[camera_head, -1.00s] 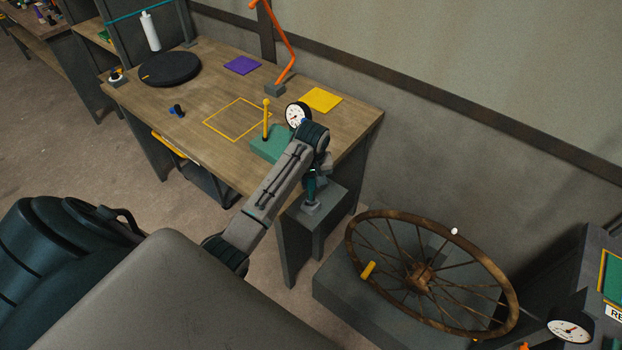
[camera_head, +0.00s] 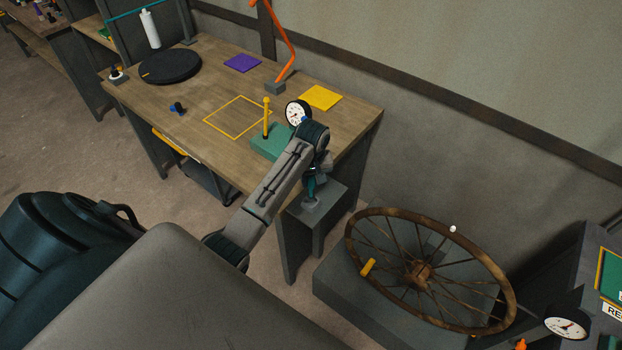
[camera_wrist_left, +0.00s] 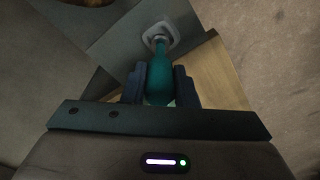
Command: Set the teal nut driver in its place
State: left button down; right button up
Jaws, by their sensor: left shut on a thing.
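The teal nut driver (camera_head: 311,187) is upright at the grey stand beside the table's right front corner. In the left wrist view its teal handle (camera_wrist_left: 160,78) lies between the two dark fingers. My left gripper (camera_head: 318,172) is shut on the handle; my arm partly hides it in the head view. The driver's narrow end meets a pale grey holder (camera_wrist_left: 160,38) on the stand (camera_head: 325,203). I cannot tell how deep it sits in the holder. My right gripper is not in view.
A wooden workbench (camera_head: 185,112) holds a green block (camera_head: 262,146) with a yellow post, a dial gauge (camera_head: 298,113), a black disc (camera_head: 170,66) and an orange lamp arm (camera_head: 281,45). A rusty spoked wheel (camera_head: 500,278) rests on a grey box right of the stand.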

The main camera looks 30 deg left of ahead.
pick_arm(q)
jog(key=shift+f, duration=0.15)
jog(key=shift+f+b, duration=0.45)
jog(key=shift+f, duration=0.7)
jog(key=shift+f, duration=0.1)
jog(key=c, duration=1.1)
grip_release()
